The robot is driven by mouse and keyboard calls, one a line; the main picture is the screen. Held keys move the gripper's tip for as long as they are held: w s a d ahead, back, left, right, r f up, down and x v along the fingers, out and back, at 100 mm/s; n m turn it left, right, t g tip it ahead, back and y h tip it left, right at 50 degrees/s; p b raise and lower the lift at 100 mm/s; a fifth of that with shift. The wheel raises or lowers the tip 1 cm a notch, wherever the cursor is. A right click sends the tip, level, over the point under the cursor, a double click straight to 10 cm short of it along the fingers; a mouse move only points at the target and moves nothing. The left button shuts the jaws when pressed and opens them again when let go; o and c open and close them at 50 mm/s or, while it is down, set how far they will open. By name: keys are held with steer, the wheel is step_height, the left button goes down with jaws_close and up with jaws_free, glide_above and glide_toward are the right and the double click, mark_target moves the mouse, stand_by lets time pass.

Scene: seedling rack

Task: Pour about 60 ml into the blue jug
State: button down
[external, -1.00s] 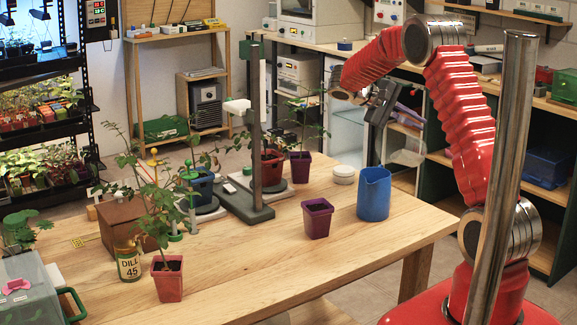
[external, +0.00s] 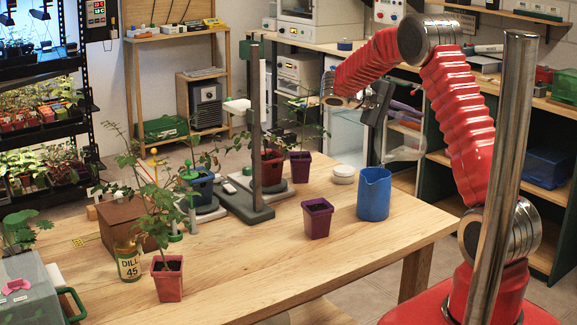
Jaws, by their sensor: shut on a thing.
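The blue jug (external: 373,196) stands upright on the wooden table near its right edge, with its open top facing up. My gripper (external: 378,101) is in the air above and behind the jug in the picture, apart from it. It is shut on what looks like a clear vessel (external: 401,153) with a purple handle (external: 404,108). The vessel blends into the shelves behind it, so its outline, its tilt and any liquid in it cannot be made out. The inside of the blue jug is hidden too.
A purple pot (external: 317,219) stands just left of the jug, and a white round lid (external: 343,174) lies behind it. A dark stand with a tall post (external: 256,130) rises mid-table among potted plants. The front right of the wooden table (external: 345,265) is clear.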

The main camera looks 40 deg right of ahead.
steer(key=shift+s+a+r+h+p, duration=0.1)
steer(key=shift+a+r+h+p, duration=0.2)
steer(key=shift+a, duration=0.3)
steer(key=shift+a+r+h+p, duration=0.3)
steer(key=shift+a, duration=0.3)
stand_by(1.8)
steer(key=d+f+y, duration=0.1)
steer(key=d, duration=0.1)
steer(key=d+f+y, duration=0.1)
steer(key=d+f, duration=0.1)
steer(key=shift+y, duration=0.3)
steer(key=shift+w+d+f+n+y, duration=0.15)
steer(key=shift+w+n+y, duration=0.05)
steer(key=shift+n+y, duration=0.1)
steer(key=shift+d+f+y, duration=0.15)
steer(key=shift+d+y, duration=0.3)
steer(key=shift+y, duration=0.05)
steer(key=shift+d+f, duration=0.1)
steer(key=shift+f, duration=0.25)
steer(key=shift+f+y, duration=0.1)
steer(key=shift+y, duration=0.2)
stand_by(1.1)
